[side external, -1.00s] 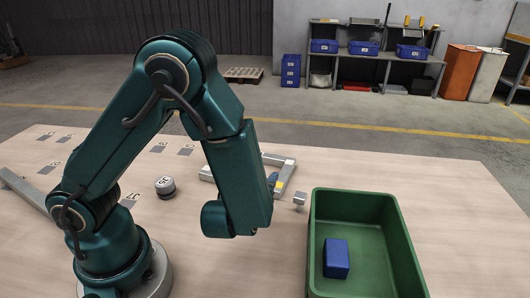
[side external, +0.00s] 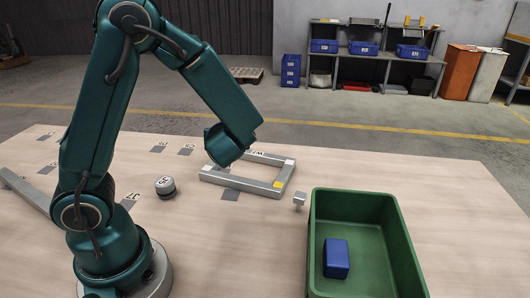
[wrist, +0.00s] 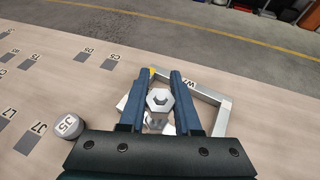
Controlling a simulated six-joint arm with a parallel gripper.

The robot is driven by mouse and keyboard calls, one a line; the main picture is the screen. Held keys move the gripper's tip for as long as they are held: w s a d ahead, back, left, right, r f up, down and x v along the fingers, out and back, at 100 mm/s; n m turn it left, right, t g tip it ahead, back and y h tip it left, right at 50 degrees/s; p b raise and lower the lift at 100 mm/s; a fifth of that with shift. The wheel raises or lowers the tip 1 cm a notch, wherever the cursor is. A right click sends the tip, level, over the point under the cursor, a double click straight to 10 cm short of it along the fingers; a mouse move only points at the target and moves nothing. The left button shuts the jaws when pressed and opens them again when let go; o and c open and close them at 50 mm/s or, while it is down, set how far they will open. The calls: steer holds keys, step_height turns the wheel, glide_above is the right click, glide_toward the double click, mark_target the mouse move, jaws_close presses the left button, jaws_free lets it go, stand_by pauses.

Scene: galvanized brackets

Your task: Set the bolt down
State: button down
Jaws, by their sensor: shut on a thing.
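The bolt (wrist: 160,98) shows its grey hexagonal head between the two blue fingers of my gripper (wrist: 161,78) in the wrist view. My gripper is shut on it. A grey metal piece shows just below the head; I cannot tell whether it is part of the bolt. In the side view my own arm (side external: 228,145) hides the gripper and the bolt, above the left part of a grey rectangular metal frame (side external: 255,190). The frame (wrist: 222,103) also lies beyond and around the fingers in the wrist view.
A green bin (side external: 385,240) holding a blue block (side external: 336,258) stands at the front right. A small grey block (side external: 299,200) is left of the bin. A round grey labelled piece (side external: 165,187) sits near my base. Several labelled grey patches mark the table.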

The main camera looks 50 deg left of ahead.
steer(key=s+a+n+g, duration=1)
steer(key=s+a+g, duration=0.1)
steer(key=s+a, duration=0.85)
steer(key=shift+n+g+y, duration=0.3)
steer(key=shift+g+y, duration=0.1)
steer(key=w+f, duration=0.2)
steer(key=w, duration=0.1)
steer(key=w+f, duration=0.2)
steer(key=w, duration=0.2)
steer(key=w+f, duration=0.2)
steer(key=w, duration=0.1)
steer(key=shift+w+d, duration=0.2)
steer(key=shift+d, duration=0.15)
steer(key=shift+f, duration=2.1)
steer(key=c, duration=0.6)
jaws_free()
steer(key=shift+f, duration=0.15)
